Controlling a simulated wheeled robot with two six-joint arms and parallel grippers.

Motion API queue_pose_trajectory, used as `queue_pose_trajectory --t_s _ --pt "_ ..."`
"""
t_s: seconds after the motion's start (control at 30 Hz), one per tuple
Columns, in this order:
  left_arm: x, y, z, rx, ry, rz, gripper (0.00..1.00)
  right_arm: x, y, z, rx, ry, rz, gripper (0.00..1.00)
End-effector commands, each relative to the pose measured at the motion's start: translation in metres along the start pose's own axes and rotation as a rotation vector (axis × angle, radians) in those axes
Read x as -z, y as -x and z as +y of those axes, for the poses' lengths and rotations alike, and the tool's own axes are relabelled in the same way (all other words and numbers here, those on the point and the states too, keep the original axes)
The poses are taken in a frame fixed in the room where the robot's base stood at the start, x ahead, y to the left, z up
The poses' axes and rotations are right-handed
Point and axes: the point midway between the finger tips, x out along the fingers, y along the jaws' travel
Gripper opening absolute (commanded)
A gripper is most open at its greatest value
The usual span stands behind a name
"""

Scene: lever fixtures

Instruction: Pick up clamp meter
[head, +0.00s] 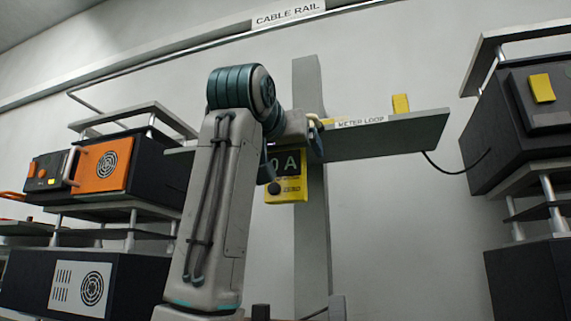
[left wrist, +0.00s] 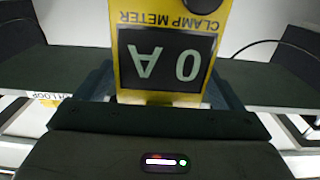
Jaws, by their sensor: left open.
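The clamp meter (head: 291,192) is a yellow body with a dark display reading "0 A". In the head view it hangs in front of a grey upright post, below the shelf labelled "METER LOOP", with its upper part partly hidden by my left arm. In the left wrist view the clamp meter (left wrist: 168,97) appears upside down, close up, in the middle. My left gripper (head: 293,152) is open at the meter's upper part, with its dark fingers on either side of it. Whether the fingers touch the meter cannot be told. My right gripper is not in view.
Racks with an orange-fronted unit (head: 101,164) stand at left. A dark cabinet (head: 520,120) stands at right.

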Motion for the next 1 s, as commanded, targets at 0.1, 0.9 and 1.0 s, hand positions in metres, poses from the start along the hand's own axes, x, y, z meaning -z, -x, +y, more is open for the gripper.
queue_pose_trajectory --t_s 0.1,0.9,1.0 --pt "0.000 -0.004 0.000 0.000 0.000 0.000 0.89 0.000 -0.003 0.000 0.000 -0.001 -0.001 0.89" --pt "0.005 -0.004 0.000 0.000 0.000 0.000 0.35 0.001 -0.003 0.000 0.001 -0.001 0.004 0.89" --pt "0.014 -0.003 0.000 0.000 0.000 0.001 0.35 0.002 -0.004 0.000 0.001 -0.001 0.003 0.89"
